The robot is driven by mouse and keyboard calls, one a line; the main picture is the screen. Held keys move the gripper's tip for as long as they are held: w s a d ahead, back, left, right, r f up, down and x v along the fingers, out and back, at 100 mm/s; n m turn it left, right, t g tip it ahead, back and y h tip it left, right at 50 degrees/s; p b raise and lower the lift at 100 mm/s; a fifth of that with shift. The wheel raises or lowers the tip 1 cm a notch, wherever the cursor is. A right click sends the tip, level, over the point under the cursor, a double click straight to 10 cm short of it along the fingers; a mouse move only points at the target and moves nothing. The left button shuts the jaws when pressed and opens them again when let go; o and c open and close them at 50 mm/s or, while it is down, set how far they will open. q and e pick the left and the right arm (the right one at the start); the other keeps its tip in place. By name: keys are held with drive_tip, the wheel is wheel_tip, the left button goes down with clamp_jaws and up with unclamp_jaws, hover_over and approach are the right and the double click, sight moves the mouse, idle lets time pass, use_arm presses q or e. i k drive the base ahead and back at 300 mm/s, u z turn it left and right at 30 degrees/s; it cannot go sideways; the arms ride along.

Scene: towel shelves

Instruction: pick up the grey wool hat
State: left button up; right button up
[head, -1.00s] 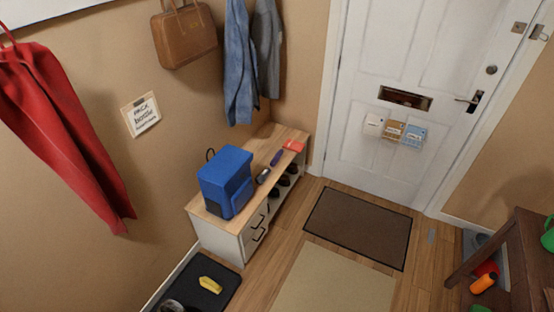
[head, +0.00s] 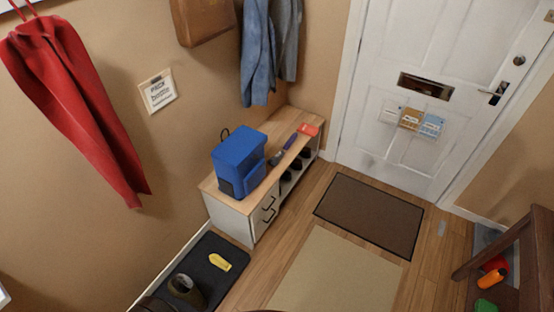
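I cannot make out a grey wool hat for certain in the head view. A small grey patch (head: 490,238) shows beside the dark wooden bench at the right edge, but I cannot tell what it is. Neither of my grippers is in view.
A shoe cabinet (head: 232,216) against the left wall bears a blue bag (head: 238,160) and small items. A black mat (head: 205,250) holds a shoe (head: 186,291) and a yellow object (head: 219,262). A dark bench (head: 530,245) stands right. The beige rug (head: 335,275) and brown doormat (head: 370,213) are clear.

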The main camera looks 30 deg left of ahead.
sight(272, 161)
drive_tip(key=u, duration=0.2)
drive_tip(key=i, duration=0.8)
drive_tip(key=u, duration=1.2)
drive_tip(key=i, duration=1.25)
drive_tip(key=u, duration=1.05)
